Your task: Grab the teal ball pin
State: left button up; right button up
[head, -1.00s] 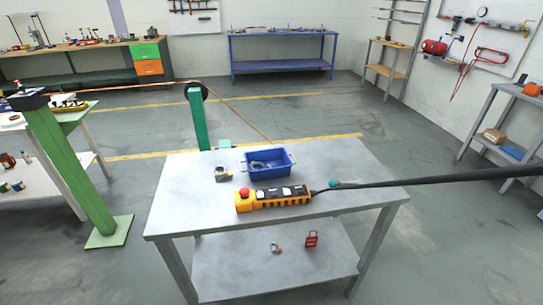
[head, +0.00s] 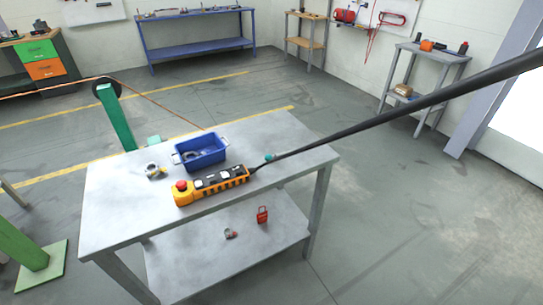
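In the head view, a small teal ball (head: 269,157) sits on the grey table (head: 120,210), close to its right end. It is just behind the black cable of the yellow pendant control. Whether a pin is attached to the ball is too small to tell. Neither of my grippers shows in the view.
The yellow pendant (head: 211,186) with a red button lies on the table, its thick black cable (head: 400,110) rising to the upper right. A blue bin (head: 201,153) and a tape-like roll (head: 154,171) stand behind it. A red padlock (head: 262,215) sits on the lower shelf.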

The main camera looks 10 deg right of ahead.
aim_at(267, 158)
jog(key=i+l+z, duration=0.3)
jog(key=i, duration=0.2)
jog(key=i+z, duration=0.3)
jog(key=i, duration=0.15)
